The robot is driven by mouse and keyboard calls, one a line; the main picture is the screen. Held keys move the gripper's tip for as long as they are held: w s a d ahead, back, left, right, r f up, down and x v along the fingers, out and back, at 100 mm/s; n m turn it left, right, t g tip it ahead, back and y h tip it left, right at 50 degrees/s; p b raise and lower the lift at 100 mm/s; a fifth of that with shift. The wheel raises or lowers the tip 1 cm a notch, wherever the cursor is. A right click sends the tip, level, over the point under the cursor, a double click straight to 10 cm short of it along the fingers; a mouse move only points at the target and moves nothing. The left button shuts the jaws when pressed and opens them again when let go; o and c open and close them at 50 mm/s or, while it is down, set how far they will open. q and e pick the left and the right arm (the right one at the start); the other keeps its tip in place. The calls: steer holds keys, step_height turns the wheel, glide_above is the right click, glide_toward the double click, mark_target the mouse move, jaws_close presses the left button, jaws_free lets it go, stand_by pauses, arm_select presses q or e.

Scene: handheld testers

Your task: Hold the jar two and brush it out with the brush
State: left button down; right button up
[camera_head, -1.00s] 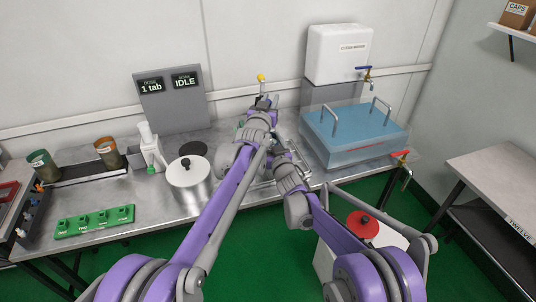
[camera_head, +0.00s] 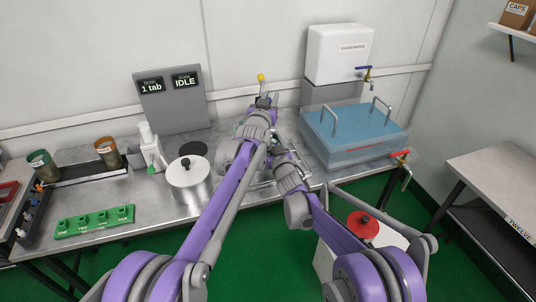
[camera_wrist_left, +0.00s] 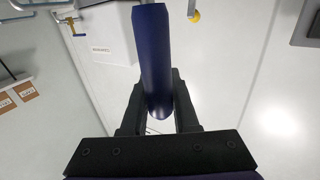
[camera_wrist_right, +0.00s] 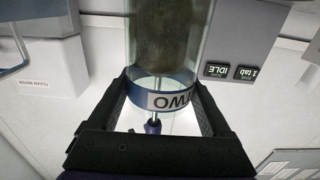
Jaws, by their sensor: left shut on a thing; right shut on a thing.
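My left gripper (camera_head: 264,99) is shut on the brush's dark blue handle, and the brush (camera_wrist_left: 153,55) fills the middle of the left wrist view. My right gripper (camera_wrist_right: 161,100) is shut on jar two (camera_wrist_right: 165,78), a clear glass jar with a blue-and-white TWO band, inverted in that picture. The jar's inside looks dark greenish. In the right wrist view the brush's thin metal rod runs past the band into the jar, its blue handle below. The bristles cannot be told from the dark residue. In the head view my arms mostly hide the jar and right gripper.
A clean-water tank (camera_head: 339,53) with a tap stands behind a blue-lidded basin (camera_head: 355,130) at right. A metal pot (camera_head: 189,180), dispenser (camera_head: 152,150), green tray (camera_head: 95,222) and display panel (camera_head: 170,100) are at left. A yellow knob (camera_head: 261,77) shows near the left gripper.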

arm_select(q)
step_height(320, 180, up, 5)
stand_by(0.7)
steer(key=shift+f, duration=2.5)
steer(key=shift+r, duration=0.1)
steer(key=shift+r, duration=2.4)
steer(key=shift+f, duration=2.5)
steer(key=shift+s, duration=0.65)
